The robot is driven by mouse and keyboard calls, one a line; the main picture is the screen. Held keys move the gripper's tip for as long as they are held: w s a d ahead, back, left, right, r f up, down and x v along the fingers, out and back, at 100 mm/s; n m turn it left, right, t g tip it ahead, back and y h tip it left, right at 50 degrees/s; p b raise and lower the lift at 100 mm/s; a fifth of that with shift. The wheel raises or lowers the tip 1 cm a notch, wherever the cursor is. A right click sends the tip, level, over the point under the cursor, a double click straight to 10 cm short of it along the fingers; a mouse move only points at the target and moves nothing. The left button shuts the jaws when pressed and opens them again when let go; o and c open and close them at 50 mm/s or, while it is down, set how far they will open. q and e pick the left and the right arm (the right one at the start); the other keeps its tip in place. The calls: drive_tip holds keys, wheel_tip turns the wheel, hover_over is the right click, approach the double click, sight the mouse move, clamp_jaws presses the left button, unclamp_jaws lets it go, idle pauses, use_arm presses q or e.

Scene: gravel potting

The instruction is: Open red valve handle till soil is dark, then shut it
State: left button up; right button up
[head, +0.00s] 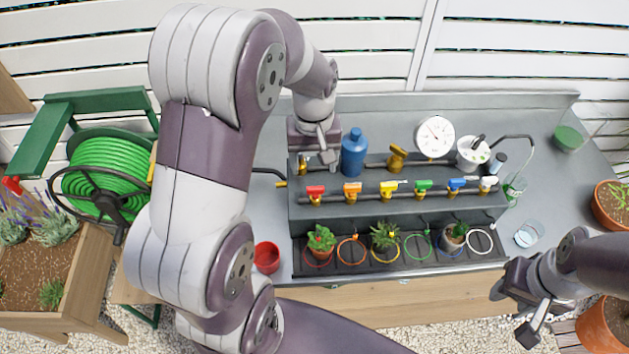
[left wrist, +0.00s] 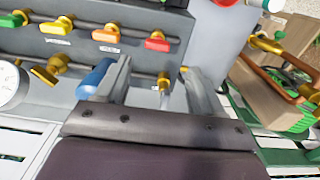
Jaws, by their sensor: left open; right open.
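The red valve handle (head: 316,190) is leftmost in the row of coloured handles on the pipe. It also shows in the left wrist view (left wrist: 157,42), beyond my fingertips. My left gripper (head: 318,160) is open behind the row, left of the blue bottle (head: 354,152). In the left wrist view my left gripper (left wrist: 158,76) has a small brass and metal fitting (left wrist: 163,84) between its fingers, not gripped. A small potted plant (head: 321,238) stands in the red ring below the red handle; its soil is too small to judge. My right gripper (head: 530,300) is open and empty at lower right.
Orange, yellow, green, blue and white handles continue rightward from the red one. A red cup (head: 267,257) sits at the bench's front left.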

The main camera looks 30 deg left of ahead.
sight(316, 187)
use_arm(q)
drive_tip(key=f, duration=0.7)
drive_tip(key=shift+w+d+f, duration=0.15)
drive_tip(key=shift+w+d, duration=0.05)
drive_tip(key=shift+f, duration=0.45)
drive_tip(key=shift+p, duration=0.3)
drive_tip(key=c, duration=1.1)
